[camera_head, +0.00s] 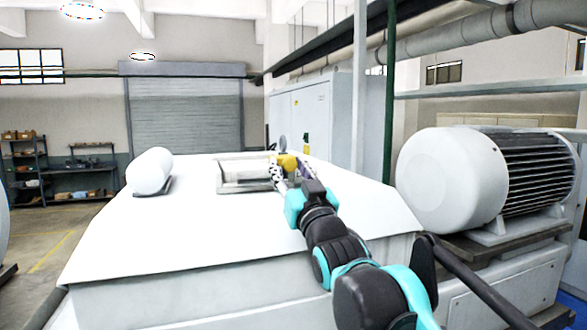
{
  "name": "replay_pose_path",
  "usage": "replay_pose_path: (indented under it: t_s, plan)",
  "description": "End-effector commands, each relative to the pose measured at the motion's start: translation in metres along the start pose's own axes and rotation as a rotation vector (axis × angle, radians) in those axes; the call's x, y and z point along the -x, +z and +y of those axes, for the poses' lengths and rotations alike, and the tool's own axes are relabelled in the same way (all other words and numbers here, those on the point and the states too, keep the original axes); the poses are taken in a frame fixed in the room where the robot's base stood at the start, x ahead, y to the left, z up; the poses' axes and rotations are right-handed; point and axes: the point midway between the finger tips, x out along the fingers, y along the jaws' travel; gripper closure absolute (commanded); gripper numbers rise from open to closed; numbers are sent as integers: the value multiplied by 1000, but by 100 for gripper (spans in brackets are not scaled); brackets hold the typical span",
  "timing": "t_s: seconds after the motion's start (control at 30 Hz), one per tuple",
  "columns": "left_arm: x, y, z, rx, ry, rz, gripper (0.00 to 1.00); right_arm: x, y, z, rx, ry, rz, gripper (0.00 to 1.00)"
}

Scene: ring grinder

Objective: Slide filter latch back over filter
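A grey metal unit with a rounded top and a dark frame (245,173), which looks like the filter, sits on the far part of the white machine top. A yellow piece (288,161), perhaps the latch, is at its right end. My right arm reaches in from the lower right. Its gripper (281,174) is at the right end of the metal unit, right by the yellow piece. The fingers are small and partly overlap the yellow piece, so I cannot tell whether they touch or grip it. My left gripper is not in view.
The broad white machine top (190,225) is clear in front. A large finned motor (490,180) is to the right of my arm. A green vertical pipe (390,100) and grey cabinets (305,115) stand behind.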

Motion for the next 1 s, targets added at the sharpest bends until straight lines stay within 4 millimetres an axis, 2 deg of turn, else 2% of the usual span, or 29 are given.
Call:
replay_pose_path:
  t_s: [0.57, 0.67, 1.0]
  plan:
    - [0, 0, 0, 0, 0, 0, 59, 4, -1, 2, 0, 3, 2, 53]
    - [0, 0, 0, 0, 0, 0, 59, 16, -1, 2, 0, 3, 2, 53]
    - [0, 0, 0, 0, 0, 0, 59, 88, 0, 4, 0, 4, 2, 53]
